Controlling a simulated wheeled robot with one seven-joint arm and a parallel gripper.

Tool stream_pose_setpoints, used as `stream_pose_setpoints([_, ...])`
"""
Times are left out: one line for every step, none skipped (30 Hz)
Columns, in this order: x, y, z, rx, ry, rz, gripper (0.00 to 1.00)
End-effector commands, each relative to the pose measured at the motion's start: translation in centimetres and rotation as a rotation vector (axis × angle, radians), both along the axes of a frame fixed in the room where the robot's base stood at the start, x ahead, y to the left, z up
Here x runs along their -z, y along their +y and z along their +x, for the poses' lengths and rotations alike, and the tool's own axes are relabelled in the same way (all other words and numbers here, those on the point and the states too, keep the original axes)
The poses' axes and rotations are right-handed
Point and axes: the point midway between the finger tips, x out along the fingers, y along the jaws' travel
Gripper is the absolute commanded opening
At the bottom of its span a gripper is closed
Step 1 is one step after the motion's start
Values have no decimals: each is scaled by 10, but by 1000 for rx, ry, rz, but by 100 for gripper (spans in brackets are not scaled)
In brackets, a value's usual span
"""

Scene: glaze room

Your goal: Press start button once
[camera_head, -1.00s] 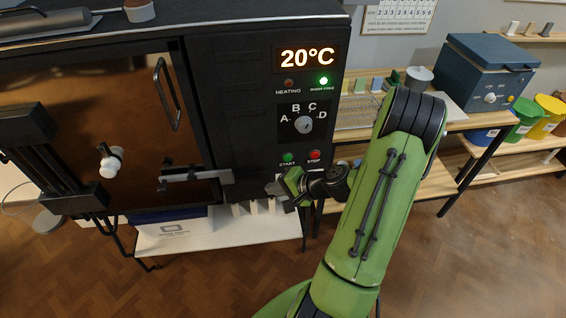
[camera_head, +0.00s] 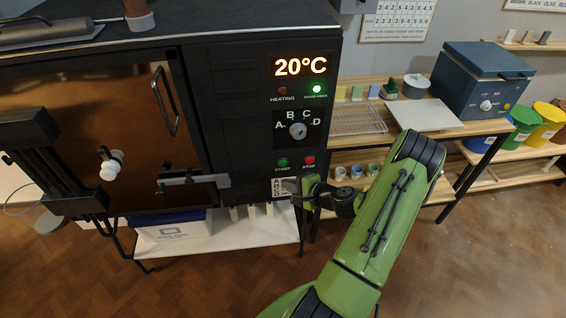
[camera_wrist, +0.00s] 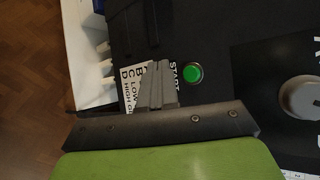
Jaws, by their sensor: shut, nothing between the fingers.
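The green start button (camera_head: 283,161) sits on the black kiln's control panel, left of the red stop button (camera_head: 309,160). In the wrist view the start button (camera_wrist: 193,72) is unobstructed, with its START label beside it. My gripper (camera_head: 290,188) is just below the buttons, in front of the printed program card (camera_head: 277,185). Its fingers (camera_wrist: 158,72) are shut with nothing between them. In the wrist view they cover part of the card and lie left of the button, apart from it in the picture. Contact with the panel cannot be told.
The selector dial (camera_head: 297,130) is above the buttons, and the display (camera_head: 301,66) reads 20°C. A green light is lit; the heating lamp looks dark. The kiln door (camera_head: 90,130) looks closed. A wooden shelf table (camera_head: 350,148) with a wire rack stands at right.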

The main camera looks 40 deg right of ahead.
Motion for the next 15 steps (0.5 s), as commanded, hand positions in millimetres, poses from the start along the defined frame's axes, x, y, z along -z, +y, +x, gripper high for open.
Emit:
stream_pose_setpoints([-2,-4,7,-4,-1,-4,0])
stream_pose_setpoints([-2,-7,10,-3,-1,-3,0])
stream_pose_setpoints([-2,-10,15,-2,-2,-3,0])
stream_pose_setpoints([-2,-12,19,-2,-1,-2,0])
stream_pose_setpoints([-1,-15,22,-3,-1,-3,0])
stream_pose_setpoints([0,-18,26,-2,1,-4,0])
stream_pose_setpoints([1,-20,29,-2,1,-3,0])
stream_pose_setpoints([1,-21,31,-3,0,-3,0])
stream_pose_setpoints([1,-23,34,-3,0,-1,0])
stream_pose_setpoints([1,-24,36,-3,0,-1,0])
stream_pose_setpoints([1,-25,37,-2,1,-1,0])
stream_pose_setpoints([1,-26,39,-2,1,0,0])
stream_pose_setpoints([0,-26,39,-1,1,0,0])
stream_pose_setpoints([1,-27,39,-1,2,1,0])
stream_pose_setpoints([0,-27,40,-1,2,1,0])
